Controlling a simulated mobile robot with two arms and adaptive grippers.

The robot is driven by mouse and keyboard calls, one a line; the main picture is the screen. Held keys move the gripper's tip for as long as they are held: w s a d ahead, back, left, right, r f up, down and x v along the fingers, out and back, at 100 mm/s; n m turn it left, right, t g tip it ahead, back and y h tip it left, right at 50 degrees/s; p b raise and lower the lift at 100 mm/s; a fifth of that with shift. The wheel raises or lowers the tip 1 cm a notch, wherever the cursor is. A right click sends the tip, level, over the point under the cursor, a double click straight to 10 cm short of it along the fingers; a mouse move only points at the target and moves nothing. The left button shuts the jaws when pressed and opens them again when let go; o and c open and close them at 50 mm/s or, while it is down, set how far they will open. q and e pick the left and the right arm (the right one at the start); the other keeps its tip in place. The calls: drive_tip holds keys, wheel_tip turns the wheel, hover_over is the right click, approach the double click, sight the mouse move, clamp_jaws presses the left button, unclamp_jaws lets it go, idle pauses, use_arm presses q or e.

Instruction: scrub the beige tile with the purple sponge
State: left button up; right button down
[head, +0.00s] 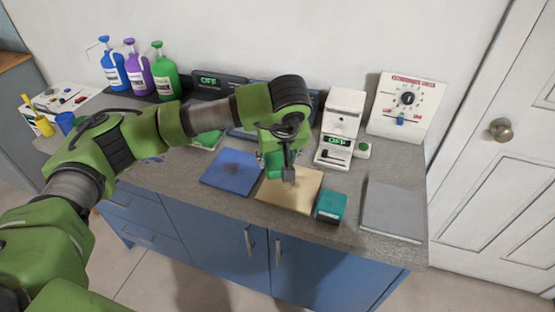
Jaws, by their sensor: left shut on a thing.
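The beige tile (309,180) lies flat on the grey counter, near its front edge. My left gripper (288,178) points down over the tile's upper middle and hides part of it. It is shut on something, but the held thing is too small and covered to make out. A bright green patch (272,162) shows just left of the gripper; I cannot tell whether it is a separate block. I can make out no purple sponge. My right gripper is not in view.
A blue tile (231,170) lies left of the beige one, a teal block (331,206) right of it, and a grey slab (392,210) farther right. A white device (341,125) and a dial panel (408,103) stand behind. Several bottles (139,72) stand back left.

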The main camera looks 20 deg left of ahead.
use_arm(q)
drive_tip(key=shift+r+p, duration=0.75)
drive_tip(key=shift+r, duration=0.75)
